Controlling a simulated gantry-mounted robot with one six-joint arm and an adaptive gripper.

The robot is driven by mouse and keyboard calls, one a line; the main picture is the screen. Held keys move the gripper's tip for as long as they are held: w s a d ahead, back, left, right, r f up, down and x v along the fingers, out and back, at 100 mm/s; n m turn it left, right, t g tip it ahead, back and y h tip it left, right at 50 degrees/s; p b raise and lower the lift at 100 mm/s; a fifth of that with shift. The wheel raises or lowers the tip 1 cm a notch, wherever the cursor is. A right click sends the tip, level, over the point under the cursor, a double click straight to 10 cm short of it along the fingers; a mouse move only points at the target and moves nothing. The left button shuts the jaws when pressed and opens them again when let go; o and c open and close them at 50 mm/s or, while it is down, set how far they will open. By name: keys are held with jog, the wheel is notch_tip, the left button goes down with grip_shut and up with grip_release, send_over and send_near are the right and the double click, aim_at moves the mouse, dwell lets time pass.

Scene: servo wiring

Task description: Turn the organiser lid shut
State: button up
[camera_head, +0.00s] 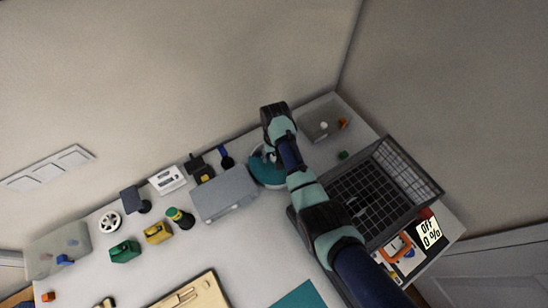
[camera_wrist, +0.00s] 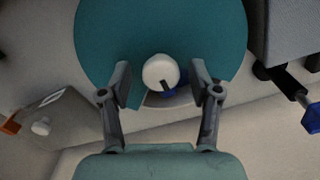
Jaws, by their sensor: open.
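The organiser is round with a teal lid (camera_wrist: 160,25), seen from above in the wrist view and partly behind my arm in the head view (camera_head: 268,177). A white knob (camera_wrist: 160,71) with a dark mark stands at the lid's centre. Just below the knob is a grey gap in the lid, with something blue (camera_wrist: 170,94) showing in it. My gripper (camera_wrist: 160,82) is open, with one finger on each side of the knob and visible space between. I cannot tell how high the fingertips are above the lid. In the head view the fingers are hidden by my wrist.
A grey case (camera_head: 223,194) stands just left of the organiser. A black gridded bin (camera_head: 370,195) stands nearer. The wall runs close behind.

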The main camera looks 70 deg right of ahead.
jog(key=shift+f, duration=0.45)
grip_shut()
jog(key=shift+w+r, duration=0.1)
jog(key=shift+r, duration=0.05)
